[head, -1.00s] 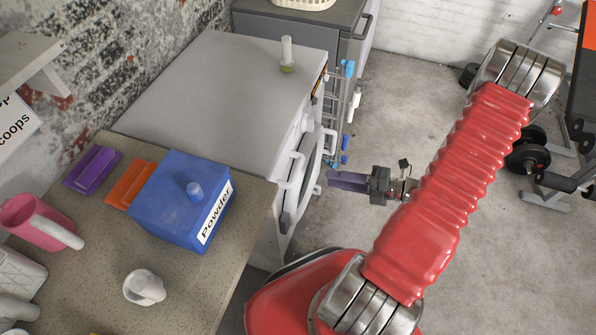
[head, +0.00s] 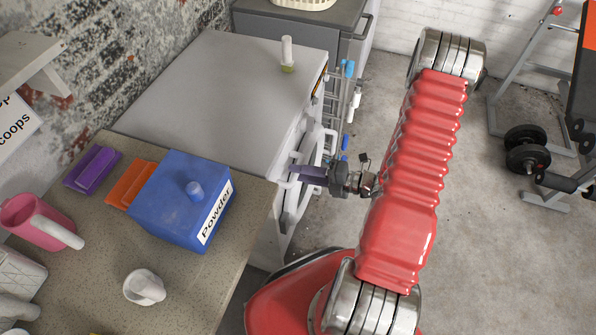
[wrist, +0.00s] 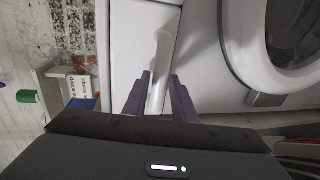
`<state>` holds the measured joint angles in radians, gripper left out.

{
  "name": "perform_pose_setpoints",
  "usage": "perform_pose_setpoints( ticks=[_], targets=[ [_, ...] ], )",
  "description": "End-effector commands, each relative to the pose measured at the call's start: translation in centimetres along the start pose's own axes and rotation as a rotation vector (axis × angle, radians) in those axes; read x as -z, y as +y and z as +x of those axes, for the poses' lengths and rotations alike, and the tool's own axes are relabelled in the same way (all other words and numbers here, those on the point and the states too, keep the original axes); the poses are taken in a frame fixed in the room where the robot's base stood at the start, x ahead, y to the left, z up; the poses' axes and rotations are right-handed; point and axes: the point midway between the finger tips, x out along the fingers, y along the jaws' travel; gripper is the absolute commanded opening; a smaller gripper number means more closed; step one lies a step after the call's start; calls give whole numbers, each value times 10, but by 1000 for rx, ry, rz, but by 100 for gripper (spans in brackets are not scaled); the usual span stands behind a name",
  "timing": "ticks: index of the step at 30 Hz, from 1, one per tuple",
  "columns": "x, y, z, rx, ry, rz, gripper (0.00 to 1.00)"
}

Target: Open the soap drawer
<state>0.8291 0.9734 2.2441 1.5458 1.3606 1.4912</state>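The white washing machine (head: 225,88) stands beyond the counter, its front facing right. In the wrist view its soap drawer (wrist: 130,45) is a white panel beside the round door (wrist: 235,55), and it looks closed. A pale handle (wrist: 160,60) runs along the drawer front. My gripper (wrist: 160,75) is open, with one purple finger on each side of the handle. Whether either finger touches it, I cannot tell. In the head view my gripper (head: 300,173) reaches the machine's front from the right and partly hides the handle.
The counter (head: 195,290) at the left holds a blue Powder box (head: 175,215), orange and purple trays, a white cup (head: 144,287) and a pink jug (head: 35,222). A drying rack (head: 345,95) stands beyond the machine. The floor to the right is mostly clear, up to weights.

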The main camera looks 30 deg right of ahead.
Motion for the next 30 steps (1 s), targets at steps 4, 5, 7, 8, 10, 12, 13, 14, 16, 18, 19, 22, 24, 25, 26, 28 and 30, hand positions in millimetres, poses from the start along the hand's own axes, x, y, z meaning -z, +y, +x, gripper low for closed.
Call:
perform_pose_setpoints(
  ticks=[4, 5, 7, 8, 10, 12, 13, 14, 16, 18, 19, 22, 24, 25, 26, 28, 30],
  targets=[
    [0, 0, 12, 0, 1, 0, 25],
    [0, 0, 13, 0, 0, 0, 25],
    [0, 0, 14, 0, -1, 0, 25],
    [0, 0, 15, 0, -1, 0, 25],
    [0, 0, 15, 0, -2, 0, 25],
    [0, 0, 15, 0, -2, 0, 25],
    [0, 0, 15, 0, -2, 0, 25],
    [0, 0, 15, 0, -2, 0, 25],
    [0, 0, 15, 0, -2, 0, 23],
    [0, 0, 15, 0, -2, 0, 18],
    [0, 0, 15, 0, -2, 0, 16],
    [0, 0, 15, 1, -2, 0, 9],
    [0, 0, 15, 1, -2, 0, 4],
    [0, 0, 15, 2, -2, 0, 2],
    [0, -1, 15, 2, -2, 0, 0],
    [0, -1, 15, 2, -2, 1, 0],
    [0, -1, 15, 3, -2, 1, 0]
  ],
)
